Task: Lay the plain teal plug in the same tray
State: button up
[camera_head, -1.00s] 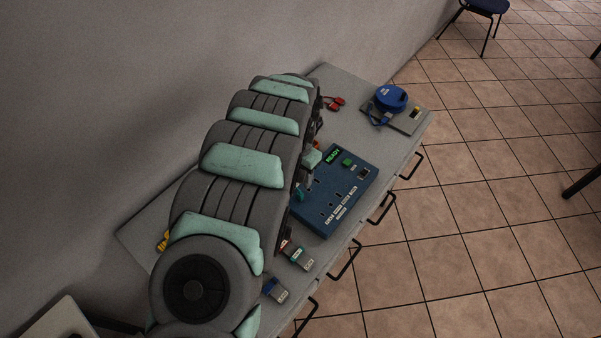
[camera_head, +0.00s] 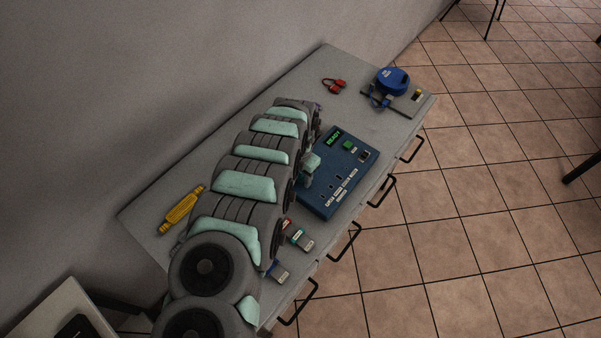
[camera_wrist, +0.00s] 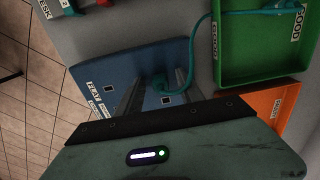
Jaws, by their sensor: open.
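The teal plug (camera_wrist: 158,84) sits at the blue tester box (camera_wrist: 108,68) in the wrist view, its teal cable (camera_wrist: 191,50) curving up to the green tray (camera_wrist: 230,75) labelled GOOD. The cable runs over that tray's far end. My gripper (camera_wrist: 156,90) is open, its two fingers on either side of the plug, apart from each other. Whether they touch it I cannot tell. In the head view my arm hides most of the plug and the trays; the tester box (camera_head: 352,187) shows right of my arm.
An orange tray (camera_wrist: 285,101) adjoins the green one. Other plugs (camera_head: 298,236) and a blue plug (camera_head: 277,271) lie near the front edge. A yellow tool (camera_head: 181,208), red clips (camera_head: 334,86) and a blue reel (camera_head: 393,80) lie on the bench. Drawer handles line the front.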

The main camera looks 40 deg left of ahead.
jog(key=shift+c, duration=0.6)
grip_shut()
dwell(0.3)
dwell(0.4)
